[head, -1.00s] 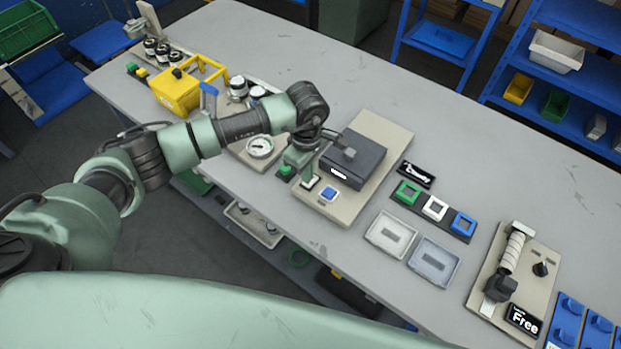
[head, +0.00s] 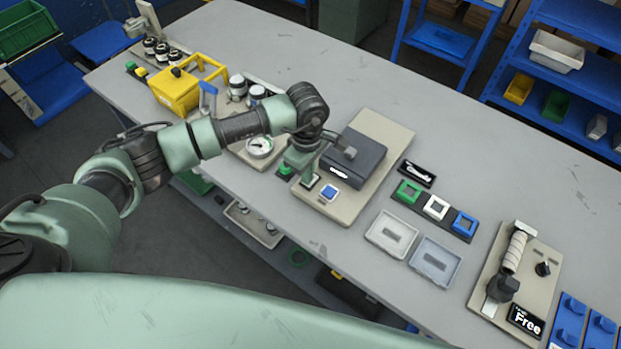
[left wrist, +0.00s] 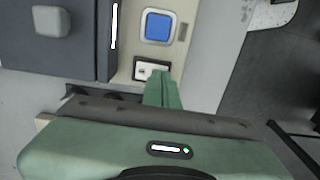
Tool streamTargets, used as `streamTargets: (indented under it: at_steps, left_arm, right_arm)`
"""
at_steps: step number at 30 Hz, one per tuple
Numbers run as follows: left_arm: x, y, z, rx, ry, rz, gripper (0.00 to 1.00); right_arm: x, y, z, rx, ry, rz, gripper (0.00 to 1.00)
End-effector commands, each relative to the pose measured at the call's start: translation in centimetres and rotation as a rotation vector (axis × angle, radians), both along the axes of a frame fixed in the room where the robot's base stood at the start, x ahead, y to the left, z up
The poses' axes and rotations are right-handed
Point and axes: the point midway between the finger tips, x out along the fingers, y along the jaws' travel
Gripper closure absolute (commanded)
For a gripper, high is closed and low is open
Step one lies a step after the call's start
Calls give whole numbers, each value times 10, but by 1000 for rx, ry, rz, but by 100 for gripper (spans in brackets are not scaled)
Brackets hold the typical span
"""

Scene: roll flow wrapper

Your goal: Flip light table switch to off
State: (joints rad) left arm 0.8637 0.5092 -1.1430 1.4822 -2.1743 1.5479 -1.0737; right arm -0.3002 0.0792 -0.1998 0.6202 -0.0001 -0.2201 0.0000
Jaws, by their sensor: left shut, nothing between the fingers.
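A dark grey box (head: 353,158) sits on a beige base plate (head: 388,130) on the table; I take this unit to be the light table. On its front strip are a small white switch in a dark frame (left wrist: 151,69) and a blue square button (left wrist: 158,26), which also shows in the head view (head: 329,192). My left gripper (left wrist: 163,82) is shut and empty, its green fingertips right at the switch's lower edge. They partly cover it; I cannot tell whether they touch it or which way it is set. My right gripper is not in view.
Green, white and blue square frames (head: 436,207) and two shallow trays (head: 391,233) lie to the right. The table's far middle is clear.

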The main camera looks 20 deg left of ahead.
Motion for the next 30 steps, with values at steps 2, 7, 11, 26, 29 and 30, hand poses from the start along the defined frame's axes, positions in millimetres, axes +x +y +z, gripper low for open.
streamTargets:
  at_steps: [2,7,11,26,29,30]
  left_arm:
    - [0,0,-2,0,0,0,100]
    - [0,0,-5,0,0,0,100]
    - [0,0,-7,0,0,0,100]
    - [0,0,0,1,-1,0,100]
    - [1,0,9,0,-1,0,100]
    - [1,0,12,0,-1,0,100]
  right_arm:
    - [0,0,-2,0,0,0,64]
    - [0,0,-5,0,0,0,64]
    - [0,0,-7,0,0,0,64]
    - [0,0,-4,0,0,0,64]
    - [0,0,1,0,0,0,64]
    - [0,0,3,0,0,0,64]
